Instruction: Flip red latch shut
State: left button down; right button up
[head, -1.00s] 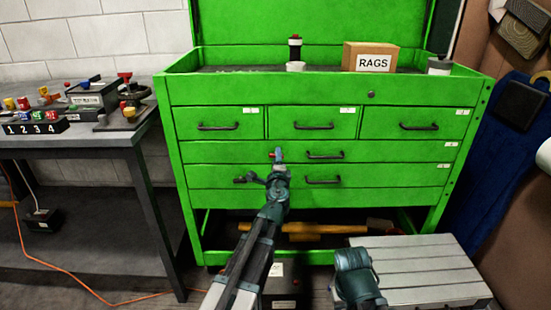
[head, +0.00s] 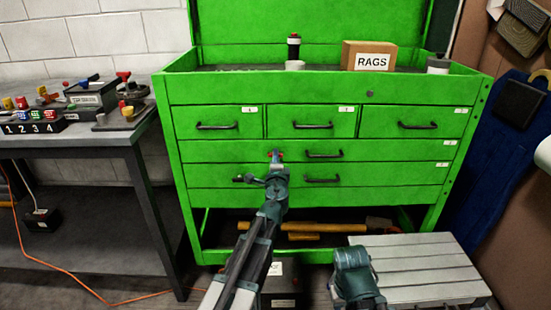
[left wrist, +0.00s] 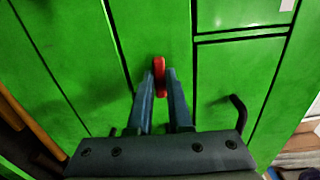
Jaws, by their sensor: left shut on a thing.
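The red latch (left wrist: 159,68) is on the front of the green tool chest (left wrist: 60,60), beside a drawer seam. In the left wrist view it stands between the fingertips of my left gripper (left wrist: 160,82), which is shut on it. In the head view the red latch (head: 281,155) shows only in part behind my left gripper (head: 275,160), left of a drawer handle. The latch's base is hidden by the fingers. My right arm (head: 355,275) shows at the bottom right, but its fingertips cannot be made out.
Black drawer handles (head: 323,155) stick out near my left gripper. A box of rags (head: 368,56) sits on top of the chest. A slatted grey step (head: 420,268) stands at the lower right. A dark workbench (head: 70,140) is at the left.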

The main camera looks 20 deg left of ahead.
pick_arm(q)
jog(key=shift+n, duration=0.4)
jog(key=c, duration=0.8)
grip_release()
jog(key=shift+c, duration=0.2)
